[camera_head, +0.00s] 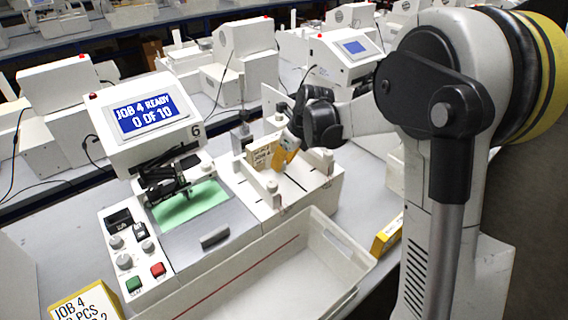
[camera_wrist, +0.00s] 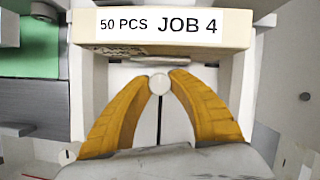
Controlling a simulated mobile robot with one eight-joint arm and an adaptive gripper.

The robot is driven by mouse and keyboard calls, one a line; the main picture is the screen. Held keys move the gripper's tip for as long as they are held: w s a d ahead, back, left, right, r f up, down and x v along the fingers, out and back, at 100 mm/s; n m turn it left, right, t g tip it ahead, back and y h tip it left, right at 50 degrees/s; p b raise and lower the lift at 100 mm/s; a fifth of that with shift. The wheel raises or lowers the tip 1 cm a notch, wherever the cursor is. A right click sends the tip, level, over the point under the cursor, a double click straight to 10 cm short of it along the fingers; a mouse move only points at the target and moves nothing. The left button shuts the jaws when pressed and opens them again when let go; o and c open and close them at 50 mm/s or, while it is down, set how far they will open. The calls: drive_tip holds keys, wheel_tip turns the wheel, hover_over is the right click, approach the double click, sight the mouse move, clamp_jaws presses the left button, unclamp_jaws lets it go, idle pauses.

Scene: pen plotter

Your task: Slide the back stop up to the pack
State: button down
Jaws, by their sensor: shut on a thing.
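The pack (camera_wrist: 160,28), a cream block labelled "50 PCS JOB 4", lies across the top of the wrist view. In the head view the pack (camera_head: 259,158) stands in the white feeder, partly hidden by my gripper. My gripper (camera_wrist: 161,80) has its two orange fingers closed around a small round white knob (camera_wrist: 160,85) above a dark slot. The knob appears to belong to the back stop, whose body I cannot make out clearly. The fingertips are close to the pack's lower edge; I cannot tell whether stop and pack touch. In the head view my gripper (camera_head: 285,158) is over the feeder.
The plotter's screen (camera_head: 145,113) reads "JOB 4 READY 0 OF 10". A green sheet (camera_head: 188,205) lies on its bed. White posts (camera_head: 272,187) stand on the feeder's near side. An empty white tray (camera_head: 335,262) is in front. A yellow-edged block (camera_head: 387,235) lies right of it.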

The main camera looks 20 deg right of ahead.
drive_tip(key=shift+w, duration=0.2)
drive_tip(key=c, duration=1.2)
unclamp_jaws()
drive_tip(key=shift+o, duration=0.2)
drive_tip(key=v, duration=1.2)
drive_tip(key=shift+s, duration=0.1)
drive_tip(key=s+a+f+n+t+h, duration=0.1)
drive_tip(key=s+n, duration=1.1)
drive_tip(key=n, duration=0.2)
drive_tip(key=s+a+f+n+t+h, duration=0.1)
drive_tip(key=s+n+t, duration=0.1)
drive_tip(key=s+n, duration=1.1)
drive_tip(key=shift+a+f+n+t+h+b, duration=0.25)
drive_tip(key=shift+n+t+h+b, duration=0.1)
drive_tip(key=shift+n, duration=0.65)
